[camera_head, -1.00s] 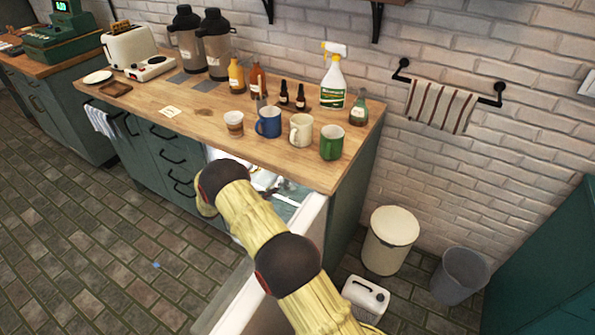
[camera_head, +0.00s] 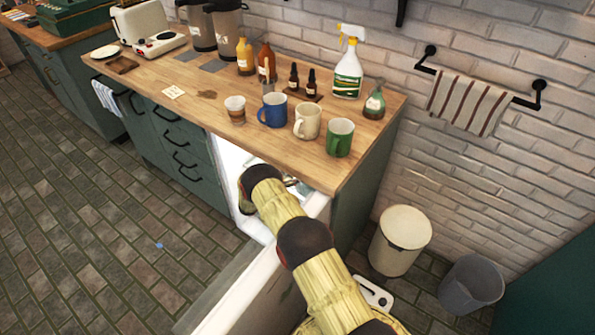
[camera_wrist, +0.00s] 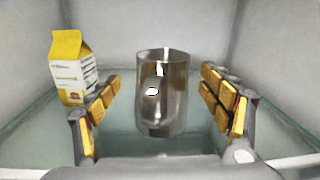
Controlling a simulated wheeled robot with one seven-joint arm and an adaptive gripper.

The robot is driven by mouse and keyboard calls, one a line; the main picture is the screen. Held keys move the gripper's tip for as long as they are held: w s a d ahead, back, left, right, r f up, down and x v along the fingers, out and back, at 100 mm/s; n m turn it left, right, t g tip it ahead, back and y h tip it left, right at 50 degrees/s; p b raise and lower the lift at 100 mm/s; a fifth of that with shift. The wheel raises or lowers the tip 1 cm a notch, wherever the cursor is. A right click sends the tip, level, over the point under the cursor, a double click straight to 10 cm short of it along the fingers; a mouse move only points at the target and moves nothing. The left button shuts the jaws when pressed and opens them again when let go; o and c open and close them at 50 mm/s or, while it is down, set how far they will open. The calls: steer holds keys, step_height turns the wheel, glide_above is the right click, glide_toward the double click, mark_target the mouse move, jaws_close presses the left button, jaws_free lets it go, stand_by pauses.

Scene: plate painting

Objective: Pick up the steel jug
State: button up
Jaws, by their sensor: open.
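The steel jug (camera_wrist: 163,108) stands upright on a glass shelf (camera_wrist: 125,143), straight ahead in the middle of the wrist view. It is shiny and cylindrical. My gripper (camera_wrist: 161,84) is open, with one yellow-padded finger to the left of the jug and one to the right. Gaps show between the jug and both fingers, so I see no grip on it. In the head view my arm reaches into the open white-lined compartment (camera_head: 232,160) under the counter and hides most of its inside, including my gripper's fingers.
A yellow and white carton (camera_wrist: 72,70) stands close to the left finger. Pale walls enclose the shelf. Above the compartment, the wooden counter (camera_head: 190,110) holds a blue mug (camera_head: 273,110), a cream mug (camera_head: 308,121), a green mug (camera_head: 340,138) and bottles. The open door (camera_head: 245,285) is beside my arm.

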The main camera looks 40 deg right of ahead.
steer(key=x, duration=0.1)
steer(key=b+x, duration=0.1)
steer(key=shift+d+f, duration=0.2)
steer(key=shift+d, duration=0.2)
steer(key=shift+d+r, duration=0.15)
steer(key=shift+d, duration=0.15)
steer(key=c, duration=0.3)
steer(key=shift+w, duration=0.1)
steer(key=c, duration=1.3)
